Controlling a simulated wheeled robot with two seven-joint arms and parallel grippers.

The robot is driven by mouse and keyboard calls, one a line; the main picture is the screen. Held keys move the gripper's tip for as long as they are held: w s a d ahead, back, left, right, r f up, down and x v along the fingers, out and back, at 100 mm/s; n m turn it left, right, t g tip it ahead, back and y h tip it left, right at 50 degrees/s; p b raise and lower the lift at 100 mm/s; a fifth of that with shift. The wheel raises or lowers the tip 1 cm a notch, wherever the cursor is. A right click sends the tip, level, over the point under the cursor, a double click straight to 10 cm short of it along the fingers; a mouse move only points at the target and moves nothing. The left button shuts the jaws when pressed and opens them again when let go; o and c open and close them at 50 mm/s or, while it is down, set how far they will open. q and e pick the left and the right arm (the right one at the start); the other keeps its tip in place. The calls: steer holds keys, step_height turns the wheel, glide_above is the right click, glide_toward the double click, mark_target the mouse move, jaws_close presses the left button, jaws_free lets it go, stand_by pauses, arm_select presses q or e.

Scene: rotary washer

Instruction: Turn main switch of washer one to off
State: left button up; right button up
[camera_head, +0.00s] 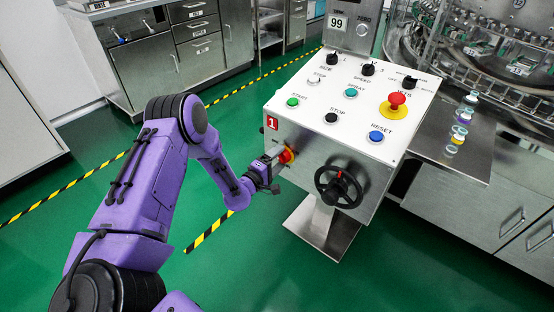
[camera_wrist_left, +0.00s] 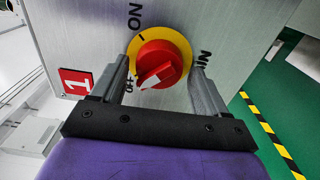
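The main switch is a red knob on a yellow ring (camera_wrist_left: 160,60) on the side of the washer one control box, marked with a red "1" tag (camera_wrist_left: 75,82). The switch also shows in the head view (camera_head: 288,156), partly covered by my gripper. My left gripper (camera_wrist_left: 159,66) is open, one finger on each side of the knob, with visible gaps and no clear contact. My right gripper is not in view.
The control box top (camera_head: 340,95) carries several buttons and a red emergency stop (camera_head: 396,100). A black handwheel (camera_head: 339,187) sits right of the switch. A steel shelf (camera_head: 470,150) holds small vials. Green floor lies open left of the box, near cabinets (camera_head: 160,65).

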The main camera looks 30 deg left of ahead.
arm_select(q)
steer(key=s, duration=1)
steer(key=shift+s+a+p, duration=0.25)
steer(key=shift+a+p, duration=0.2)
steer(key=s+d+f+m+g+y, duration=0.4)
steer(key=s+f+m+g, duration=0.3)
steer(key=s+f, duration=0.45)
steer(key=s+d+f+m+g+y, duration=0.15)
steer(key=s+g, duration=0.25)
steer(key=s, duration=0.4)
steer(key=s+d+f+m+g+h, duration=0.15)
steer(key=s+g, duration=0.25)
steer(key=s, duration=0.4)
step_height(320, 180, up, 12)
steer(key=d+y+p, duration=0.1)
steer(key=p, duration=1.2)
steer(key=shift+s+r+p, duration=0.25)
steer(key=shift+s+p, duration=0.05)
steer(key=shift+s, duration=0.1)
